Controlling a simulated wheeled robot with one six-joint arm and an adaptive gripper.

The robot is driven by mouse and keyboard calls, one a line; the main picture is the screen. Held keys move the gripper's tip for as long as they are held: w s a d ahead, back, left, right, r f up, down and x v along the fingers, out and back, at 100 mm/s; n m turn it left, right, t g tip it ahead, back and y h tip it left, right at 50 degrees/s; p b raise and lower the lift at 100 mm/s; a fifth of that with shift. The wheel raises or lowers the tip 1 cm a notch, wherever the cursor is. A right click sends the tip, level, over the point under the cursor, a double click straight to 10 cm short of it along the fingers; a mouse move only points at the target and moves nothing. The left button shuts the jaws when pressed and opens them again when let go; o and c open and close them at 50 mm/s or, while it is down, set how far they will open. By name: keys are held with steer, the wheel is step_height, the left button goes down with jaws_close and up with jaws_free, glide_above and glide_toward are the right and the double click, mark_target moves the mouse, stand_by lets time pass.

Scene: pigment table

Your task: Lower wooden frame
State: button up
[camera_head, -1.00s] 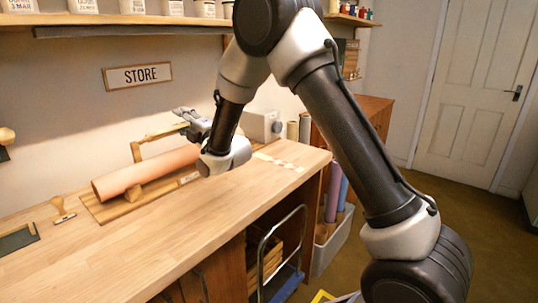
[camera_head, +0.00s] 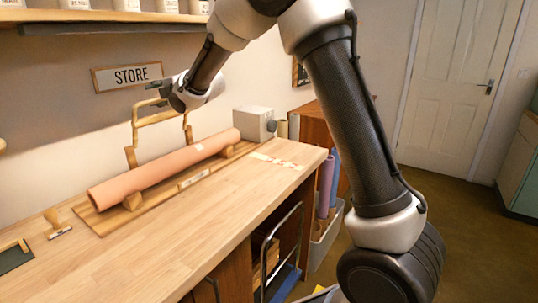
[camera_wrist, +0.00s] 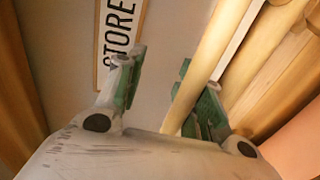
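The wooden frame (camera_head: 157,117) stands raised behind a long pink roll (camera_head: 165,168) in the head view. Its top bar runs between two uprights above the roll. My gripper (camera_head: 158,91) is at the top bar, near its middle. In the wrist view my gripper (camera_wrist: 163,88) has its green-padded fingers apart. The pale wooden bar (camera_wrist: 222,45) slants past the right finger and covers part of it. I cannot tell whether the bar touches the finger. The roll (camera_wrist: 298,143) shows at the right edge there.
The roll lies on a wooden cradle board (camera_head: 95,218) on the workbench (camera_head: 170,248). A wooden-handled stamp (camera_head: 56,224) and a dark tray (camera_head: 15,258) are at left. A grey box (camera_head: 255,122) stands behind the right end. A shelf (camera_head: 100,18) hangs above; the front benchtop is clear.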

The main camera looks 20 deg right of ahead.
steer(key=shift+o, duration=0.4)
steer(key=v, duration=0.4)
steer(key=shift+d+r, duration=0.2)
steer(key=s+d+f+m+g+h, duration=0.1)
steer(key=f+m, duration=0.1)
steer(key=f, duration=0.1)
steer(key=d+f+m+h, duration=0.1)
steer(key=f+m, duration=0.1)
steer(key=f, duration=0.1)
steer(key=s+d+f+m+g+h, duration=0.1)
steer(key=d+f+m, duration=0.1)
steer(key=f, duration=0.1)
steer(key=shift+s+f+g+h, duration=0.1)
steer(key=shift+s+g+h, duration=0.2)
steer(key=shift+s, duration=0.05)
steer(key=shift+c, duration=0.4)
steer(key=s+d+f+m+g+h, duration=0.2)
steer(key=s+d+m, duration=0.4)
steer(key=s+d, duration=0.4)
steer(key=s+d+f+m+g+h, duration=0.2)
steer(key=s+d+m+g, duration=0.3)
steer(key=s+d, duration=0.6)
steer(key=s+m+h, duration=0.1)
steer(key=s+m, duration=0.1)
steer(key=s, duration=0.4)
